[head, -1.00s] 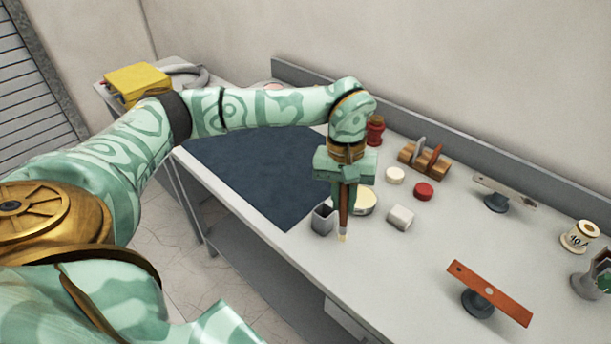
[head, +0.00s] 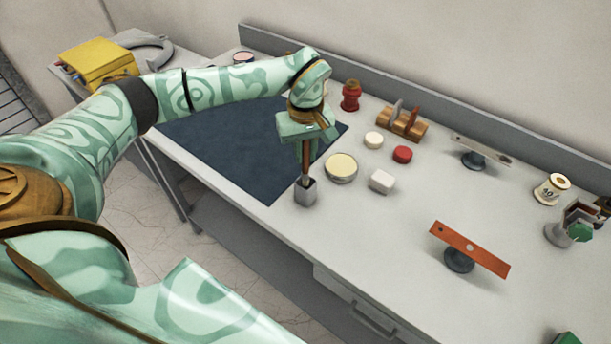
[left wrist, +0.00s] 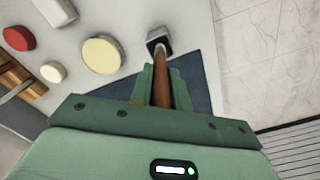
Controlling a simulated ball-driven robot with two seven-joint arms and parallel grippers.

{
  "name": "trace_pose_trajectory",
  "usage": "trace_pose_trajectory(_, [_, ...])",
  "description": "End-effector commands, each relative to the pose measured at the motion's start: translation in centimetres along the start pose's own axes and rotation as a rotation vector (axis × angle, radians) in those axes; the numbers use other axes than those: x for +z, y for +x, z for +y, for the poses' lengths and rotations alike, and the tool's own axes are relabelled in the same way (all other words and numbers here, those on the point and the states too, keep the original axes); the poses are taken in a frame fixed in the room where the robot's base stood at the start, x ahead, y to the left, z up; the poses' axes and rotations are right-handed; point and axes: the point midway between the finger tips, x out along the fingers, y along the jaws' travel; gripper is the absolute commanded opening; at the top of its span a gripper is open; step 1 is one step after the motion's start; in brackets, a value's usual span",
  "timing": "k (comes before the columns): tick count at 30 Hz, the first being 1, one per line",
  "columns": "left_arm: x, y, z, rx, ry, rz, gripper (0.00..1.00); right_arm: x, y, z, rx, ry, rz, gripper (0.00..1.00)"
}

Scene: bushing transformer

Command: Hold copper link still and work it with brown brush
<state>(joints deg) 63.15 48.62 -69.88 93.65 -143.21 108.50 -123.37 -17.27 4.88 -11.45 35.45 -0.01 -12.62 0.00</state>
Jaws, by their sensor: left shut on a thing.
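My left gripper (head: 304,150) is shut on the brown brush (head: 306,168), which points downward. The brush also shows in the left wrist view (left wrist: 161,85). Its lower end is at the mouth of a small grey square cup (head: 305,194) and appears to be inside it; the bristles are hidden. The copper link (head: 470,249) is a flat orange bar with a hole, tilted on a dark round stand (head: 459,262) at the right front of the bench, well apart from the brush. My right gripper is not in view.
A cream round tin (head: 341,168) and a white block (head: 382,181) sit right of the cup. A grey bar (head: 482,150) on a stand, a spool (head: 552,188) and a holder (head: 558,235) are farther right. Bench between cup and copper link is mostly clear.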

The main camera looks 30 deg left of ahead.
Motion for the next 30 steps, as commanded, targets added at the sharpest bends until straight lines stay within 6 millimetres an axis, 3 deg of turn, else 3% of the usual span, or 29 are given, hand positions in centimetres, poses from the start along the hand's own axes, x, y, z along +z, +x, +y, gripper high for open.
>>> trace_pose_trajectory(11, [0.1, 5.2, 0.0, 0.000, 0.001, -0.001, 0.00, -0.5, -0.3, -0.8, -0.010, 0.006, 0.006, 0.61])
trace_pose_trajectory(23, [0.0, 5.9, 0.0, 0.000, 0.002, 0.001, 0.00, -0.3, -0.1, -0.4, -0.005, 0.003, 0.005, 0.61])
trace_pose_trajectory(24, [0.0, 5.9, 0.0, 0.000, 0.002, 0.001, 0.20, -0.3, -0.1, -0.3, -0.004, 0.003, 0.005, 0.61])
trace_pose_trajectory(26, [0.0, 5.9, 0.0, 0.001, 0.002, 0.001, 0.37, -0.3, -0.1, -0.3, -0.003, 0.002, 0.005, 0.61])
trace_pose_trajectory(30, [0.0, 5.9, 0.0, 0.001, 0.002, 0.001, 0.39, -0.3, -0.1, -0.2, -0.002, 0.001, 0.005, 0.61])
